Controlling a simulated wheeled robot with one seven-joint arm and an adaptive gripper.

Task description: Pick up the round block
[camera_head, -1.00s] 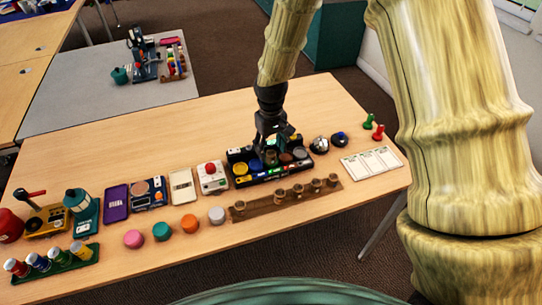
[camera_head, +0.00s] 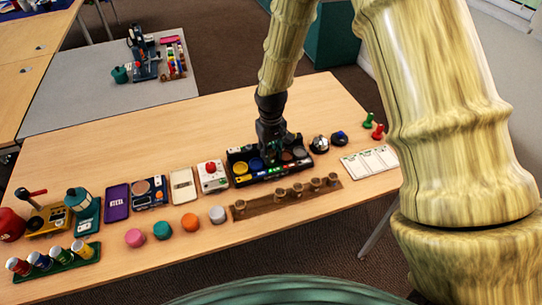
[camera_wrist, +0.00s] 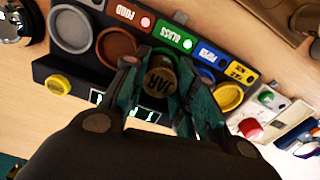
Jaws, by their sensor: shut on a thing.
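My gripper (camera_head: 271,157) is down at the black sorting tray (camera_head: 241,182) and hides its middle compartment. In the wrist view my gripper (camera_wrist: 161,92) is shut on a round block (camera_wrist: 160,84), a short brownish cylinder with JAR written on its top. One finger is on each side of it. The block is by the green GLASS label (camera_wrist: 173,38). I cannot tell whether its underside touches the tray.
Pink (camera_head: 134,237), teal (camera_head: 162,230), orange (camera_head: 190,222) and white (camera_head: 217,214) discs lie in front. A brown rack (camera_head: 250,211) with several pegs lies before the tray. A red-button box (camera_head: 213,178) stands left; a domed bell (camera_head: 318,143) stands right.

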